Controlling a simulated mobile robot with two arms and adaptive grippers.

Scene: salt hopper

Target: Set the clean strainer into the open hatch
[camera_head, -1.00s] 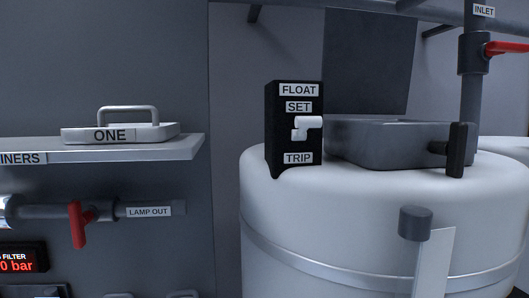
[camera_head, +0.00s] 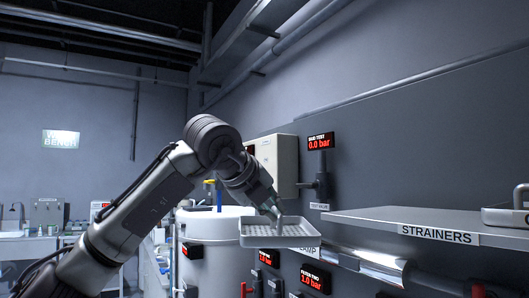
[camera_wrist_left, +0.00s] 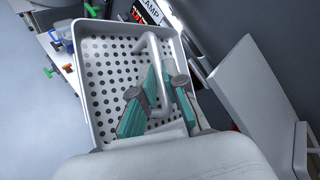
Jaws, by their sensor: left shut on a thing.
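My left gripper (camera_head: 272,208) is shut on the bar handle of a pale metal strainer (camera_head: 275,241), a shallow tray held in the air left of the shelf. It hangs roughly level in the head view. In the left wrist view, the green-padded fingers (camera_wrist_left: 160,88) close around the handle, and the strainer (camera_wrist_left: 108,88) shows a clean-looking floor of dark round holes. The open hatch is not identifiable in the current views. My right gripper is not in view.
A shelf labelled STRAINERS (camera_head: 385,222) juts out at right, with another handled strainer (camera_head: 507,217) at its edge. A white tank (camera_head: 213,250) stands behind the held strainer. Pipes, valves and red pressure displays (camera_head: 314,279) line the wall below.

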